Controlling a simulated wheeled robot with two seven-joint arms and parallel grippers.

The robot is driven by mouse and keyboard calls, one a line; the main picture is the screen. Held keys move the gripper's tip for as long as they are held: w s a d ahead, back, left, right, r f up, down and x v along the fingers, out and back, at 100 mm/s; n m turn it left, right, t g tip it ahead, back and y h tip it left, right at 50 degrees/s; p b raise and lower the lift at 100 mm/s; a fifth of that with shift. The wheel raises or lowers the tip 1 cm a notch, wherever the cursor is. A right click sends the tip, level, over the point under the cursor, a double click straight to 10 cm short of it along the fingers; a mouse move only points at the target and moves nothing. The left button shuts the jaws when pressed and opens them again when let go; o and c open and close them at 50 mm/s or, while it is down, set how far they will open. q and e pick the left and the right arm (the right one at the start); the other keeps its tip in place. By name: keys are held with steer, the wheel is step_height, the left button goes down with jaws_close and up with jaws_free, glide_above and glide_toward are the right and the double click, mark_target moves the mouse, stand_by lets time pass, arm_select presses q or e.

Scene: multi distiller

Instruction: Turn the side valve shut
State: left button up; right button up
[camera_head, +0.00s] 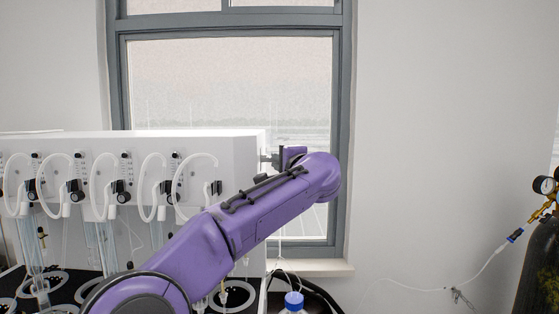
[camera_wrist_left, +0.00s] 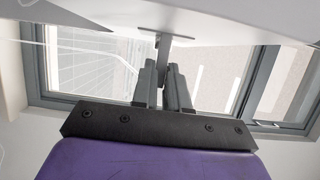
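The white distiller box (camera_head: 215,150) stands at the left in the head view, and its underside (camera_wrist_left: 190,15) crosses the top of the left wrist view. The side valve (camera_wrist_left: 161,42) shows there as a small grey T-shaped handle on the box. My left gripper (camera_wrist_left: 164,72) has its two grey fingers close together, one on each side of the handle's stem, with almost no gap. In the head view, my left gripper (camera_head: 275,160) is at the box's right side, largely behind my purple wrist, and the valve is hard to make out. My right gripper is not in view.
Several glass tubes and white hoses (camera_head: 105,185) line the box's front. A blue-capped bottle (camera_head: 293,302) stands below my arm. A window (camera_head: 230,80) is behind. A gas cylinder (camera_head: 540,265) with gauges stands at the far right; the space between is mostly clear.

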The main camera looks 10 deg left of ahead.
arm_select(q)
jaws_close()
steer(key=shift+a+f+m+t+b, duration=0.1)
steer(key=shift+f+m+t+b, duration=0.35)
steer(key=shift+m+b, duration=0.95)
steer(key=shift+a+f+m+t+b, duration=0.15)
steer(key=shift+f+m+t+b, duration=0.3)
steer(key=shift+m+b, duration=0.9)
steer(key=shift+a+f+m+t+b, duration=0.1)
steer(key=shift+f+m+t+b, duration=0.3)
steer(key=shift+m+b, duration=1)
steer(key=shift+r+n+b, duration=0.15)
steer(key=shift+n+b, duration=0.3)
steer(key=o, duration=0.6)
jaws_free()
